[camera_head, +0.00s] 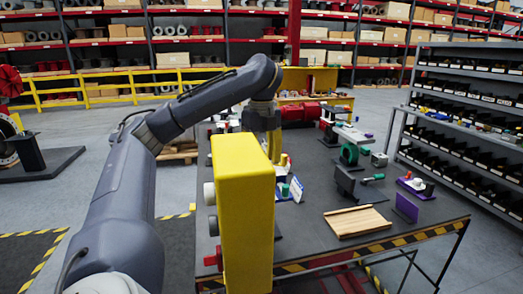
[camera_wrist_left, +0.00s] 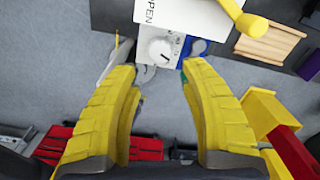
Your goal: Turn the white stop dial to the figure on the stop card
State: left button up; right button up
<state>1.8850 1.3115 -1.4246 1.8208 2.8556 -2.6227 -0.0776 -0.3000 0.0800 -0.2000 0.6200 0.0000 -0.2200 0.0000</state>
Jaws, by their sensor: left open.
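The white stop dial (camera_wrist_left: 160,50) shows in the left wrist view, on a light panel with dark marks around it. Its dark pointer slants to the lower right; the figures are too small to read. My right gripper is not seen.
White and red knobs stick out from the yellow box's left side. A yellow-ended lever (camera_wrist_left: 250,24) is near the white plate. A wooden tray (camera_head: 357,221), a purple plate (camera_head: 406,208) and a green ring (camera_head: 349,154) stand on the dark table. Shelves (camera_head: 465,120) rise at right.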

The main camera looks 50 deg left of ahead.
pick_arm(q)
jog(key=shift+r, duration=1.35)
jog(key=shift+r, duration=0.15)
